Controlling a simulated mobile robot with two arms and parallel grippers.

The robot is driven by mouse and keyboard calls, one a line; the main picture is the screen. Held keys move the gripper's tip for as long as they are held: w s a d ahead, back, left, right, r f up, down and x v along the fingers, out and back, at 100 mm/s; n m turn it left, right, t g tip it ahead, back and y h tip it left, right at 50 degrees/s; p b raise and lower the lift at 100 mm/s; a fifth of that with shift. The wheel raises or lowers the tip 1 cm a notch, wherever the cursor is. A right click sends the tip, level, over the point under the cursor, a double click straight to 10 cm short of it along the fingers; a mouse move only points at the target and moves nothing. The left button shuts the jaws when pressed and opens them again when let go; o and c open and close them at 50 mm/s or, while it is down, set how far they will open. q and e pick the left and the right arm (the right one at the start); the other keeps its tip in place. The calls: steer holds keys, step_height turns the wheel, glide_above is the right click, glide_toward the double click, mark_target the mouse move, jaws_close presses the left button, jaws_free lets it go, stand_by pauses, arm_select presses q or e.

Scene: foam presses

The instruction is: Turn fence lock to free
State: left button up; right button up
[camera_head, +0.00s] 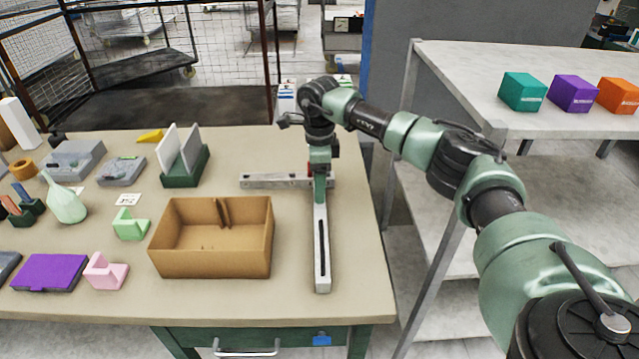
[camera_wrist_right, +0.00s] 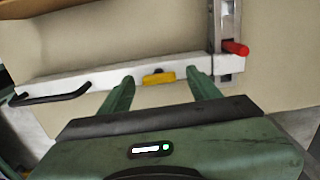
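The fence is a pale bar (camera_head: 321,265) lying front to back on the table's right part, meeting a grey metal rail (camera_head: 262,181). In the right wrist view the pale bar (camera_wrist_right: 85,81) carries a black handle (camera_wrist_right: 52,98) and a small yellow piece (camera_wrist_right: 158,77). A red lever (camera_wrist_right: 236,48) sits where bar and rail meet. Which coloured piece is the lock is not marked. My right gripper (camera_head: 321,196) points down over the bar's rear part. Its fingers (camera_wrist_right: 161,80) are apart, one on each side of the yellow piece, with nothing between them held. My left gripper is out of view.
A cardboard box (camera_head: 210,265) stands left of the fence. A green holder with upright plates (camera_head: 186,178), a pink bracket (camera_head: 106,272) and a purple case (camera_head: 50,272) lie further left. A shelf (camera_head: 460,62) with coloured boxes stands to the right.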

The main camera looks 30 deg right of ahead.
step_height(320, 180, up, 8)
steer(key=shift+f+b, duration=0.1)
steer(key=shift+b, duration=0.7)
